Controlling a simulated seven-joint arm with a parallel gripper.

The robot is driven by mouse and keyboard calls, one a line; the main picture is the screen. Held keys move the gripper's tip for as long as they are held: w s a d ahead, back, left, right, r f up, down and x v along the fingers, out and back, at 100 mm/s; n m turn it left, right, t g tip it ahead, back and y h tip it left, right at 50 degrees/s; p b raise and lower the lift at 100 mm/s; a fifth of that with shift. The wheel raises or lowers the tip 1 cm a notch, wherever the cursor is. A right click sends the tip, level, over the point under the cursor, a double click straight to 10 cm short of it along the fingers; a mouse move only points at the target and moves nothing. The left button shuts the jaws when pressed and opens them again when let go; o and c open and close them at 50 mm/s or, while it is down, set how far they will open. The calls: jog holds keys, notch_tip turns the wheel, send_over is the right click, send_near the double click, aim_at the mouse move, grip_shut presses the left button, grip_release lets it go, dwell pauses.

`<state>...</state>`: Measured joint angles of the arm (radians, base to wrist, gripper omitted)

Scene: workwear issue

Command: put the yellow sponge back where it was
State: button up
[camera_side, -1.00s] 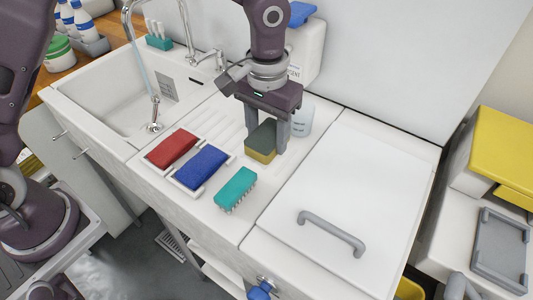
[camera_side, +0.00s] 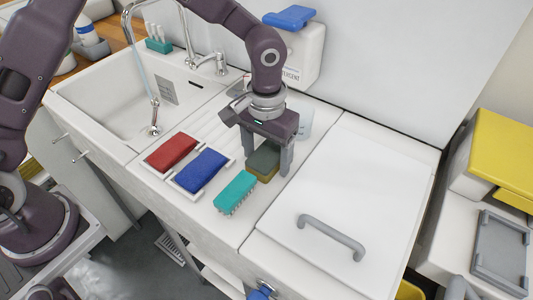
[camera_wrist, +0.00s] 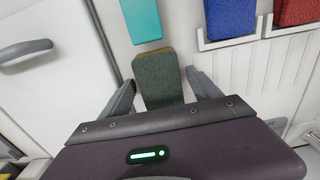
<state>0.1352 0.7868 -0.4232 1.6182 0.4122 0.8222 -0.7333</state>
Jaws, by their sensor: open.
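The yellow sponge (camera_side: 262,164) has a dark green scouring top and lies on the white drainboard (camera_side: 228,225), right of the blue sponge and behind the teal brush. No holder shows under it. In the wrist view its green top (camera_wrist: 158,80) fills the space ahead of my gripper, with a thin yellow-brown edge at the far end. My gripper (camera_side: 268,165) is low over the sponge, its fingers open on either side. In the wrist view a gap shows between the sponge and the fingers of the gripper (camera_wrist: 162,88).
A red sponge (camera_side: 171,151) and a blue sponge (camera_side: 202,169) sit in white holders on the left. A teal brush (camera_side: 235,192) lies close in front of the yellow sponge. A white lid with a grey handle (camera_side: 330,238) is at right; a dispenser (camera_side: 297,55) hangs behind.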

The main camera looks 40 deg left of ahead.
aim_at(266, 156)
jog(key=s+a+r+t, duration=0.1)
jog(key=s+a+r, duration=0.1)
jog(key=r, duration=0.7)
jog(key=s+a+r, duration=0.2)
jog(key=a+r, duration=0.1)
jog(key=r, duration=0.6)
jog(key=s+a+r+t, duration=0.1)
jog(key=s+a+t, duration=0.1)
jog(key=s+a, duration=0.3)
jog(key=s+a+r+t, duration=0.1)
jog(key=s+a, duration=0.4)
jog(key=s, duration=0.9)
jog(key=shift+a+t, duration=0.3)
jog(key=shift+t, duration=0.5)
jog(key=shift+w+r, duration=0.1)
jog(key=shift+r, duration=0.05)
jog(key=shift+c, duration=0.2)
